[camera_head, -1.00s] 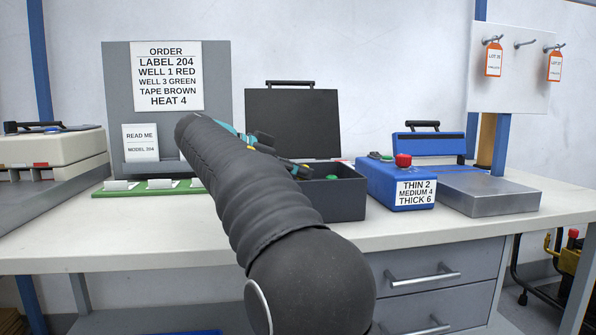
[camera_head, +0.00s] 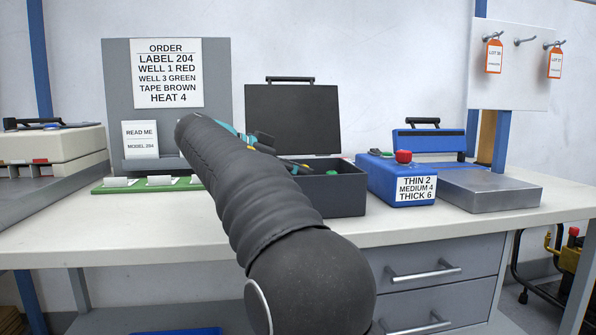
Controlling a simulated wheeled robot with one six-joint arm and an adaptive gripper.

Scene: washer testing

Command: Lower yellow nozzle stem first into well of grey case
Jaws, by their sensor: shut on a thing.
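The grey case (camera_head: 338,200) stands open on the bench, its dark lid (camera_head: 292,120) raised at the back. A green piece (camera_head: 332,172) shows inside it at the right; the other wells are hidden by the case wall and my arm. My gripper (camera_head: 284,157) is at the left part of the case opening, mostly hidden behind my arm, with small teal and dark parts showing. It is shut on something. I cannot clearly make out the yellow nozzle or its tilt; only a tiny yellow-orange spot (camera_head: 249,149) shows by the gripper.
A blue box (camera_head: 385,190) with a red button stands close right of the case, beside a metal plate (camera_head: 490,190). A green strip with white cards (camera_head: 140,186) and an order board (camera_head: 215,80) are at the left. The front of the bench (camera_head: 450,228) is clear.

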